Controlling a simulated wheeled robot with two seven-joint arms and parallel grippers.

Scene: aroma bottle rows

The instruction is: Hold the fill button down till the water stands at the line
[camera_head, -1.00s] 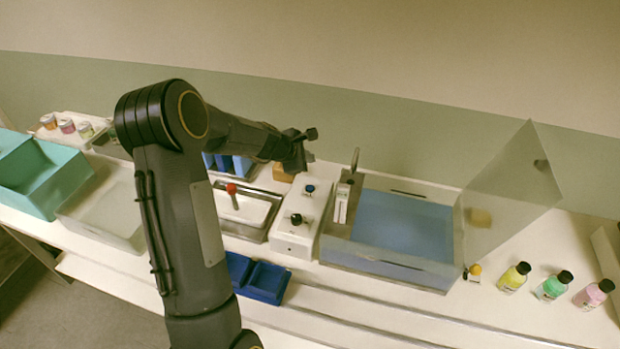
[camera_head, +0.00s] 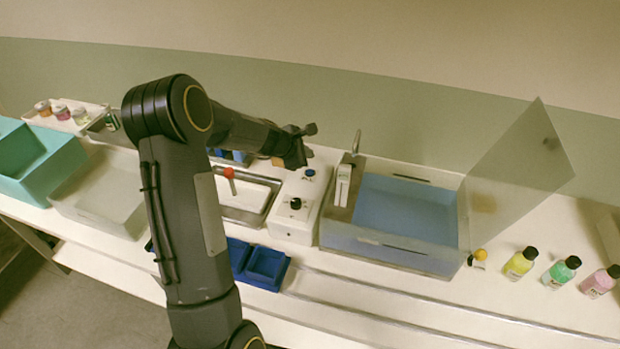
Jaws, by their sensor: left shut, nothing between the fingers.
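A white control box (camera_head: 293,222) stands left of the basin, with a blue button (camera_head: 310,173) at its far end and a black knob (camera_head: 295,203) nearer the front. A clear-walled basin (camera_head: 350,237) holds blue water (camera_head: 405,212). A small white gauge (camera_head: 342,186) stands at its left side, its line too small to read. A metal spout (camera_head: 356,143) rises behind it. My left gripper (camera_head: 308,146) is shut and empty, above and just behind the blue button, apart from it as far as I can tell. My right gripper is not in view.
A clear panel (camera_head: 515,185) stands tilted at the basin's right. Yellow (camera_head: 519,264), green (camera_head: 560,273) and pink (camera_head: 599,283) bottles stand further right. A sink with a red-tipped lever (camera_head: 229,173) and blue trays (camera_head: 265,268) lie left. A teal bin (camera_head: 40,165) is far left.

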